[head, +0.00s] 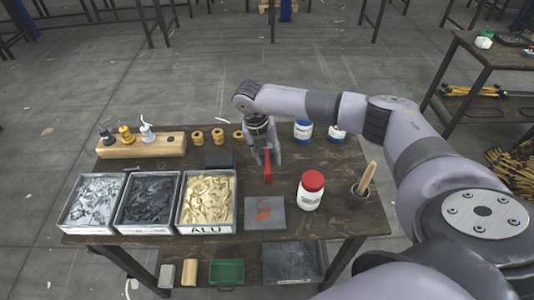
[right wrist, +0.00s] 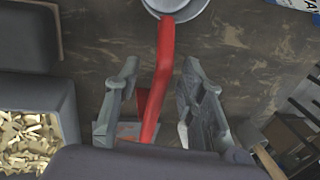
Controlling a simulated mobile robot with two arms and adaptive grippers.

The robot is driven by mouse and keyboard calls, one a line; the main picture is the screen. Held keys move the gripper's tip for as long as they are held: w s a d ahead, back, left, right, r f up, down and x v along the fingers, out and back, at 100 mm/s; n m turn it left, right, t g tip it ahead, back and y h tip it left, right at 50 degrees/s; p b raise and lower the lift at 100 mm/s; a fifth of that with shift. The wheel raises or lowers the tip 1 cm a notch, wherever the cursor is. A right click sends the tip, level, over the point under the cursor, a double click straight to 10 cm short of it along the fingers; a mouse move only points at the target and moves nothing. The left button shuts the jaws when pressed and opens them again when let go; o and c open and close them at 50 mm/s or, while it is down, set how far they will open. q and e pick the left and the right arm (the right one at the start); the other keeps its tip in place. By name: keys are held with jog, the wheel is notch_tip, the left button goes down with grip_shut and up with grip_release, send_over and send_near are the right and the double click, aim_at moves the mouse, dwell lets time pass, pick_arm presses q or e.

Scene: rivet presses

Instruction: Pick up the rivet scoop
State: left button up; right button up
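The rivet scoop has a red handle (head: 267,166) and stands near the middle of the table, behind a grey pad. In the right wrist view its red handle (right wrist: 160,80) runs between my fingers, up to a round grey metal part (right wrist: 178,6) cut off by the top edge. My right gripper (head: 268,158) points down over the scoop. In the right wrist view the right gripper (right wrist: 160,105) is open, its two fingers on either side of the handle with a gap on both sides. My left gripper is not in view.
Bins of rivets (head: 207,174) stand on the left of the wooden table (head: 330,220). The grey pad (head: 264,213), a white jar with a red lid (head: 311,190) and a cup with a wooden handle (head: 366,179) stand in front and right. Blue-labelled containers (head: 303,130) stand behind.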

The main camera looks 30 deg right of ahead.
grip_shut()
dwell(0.4)
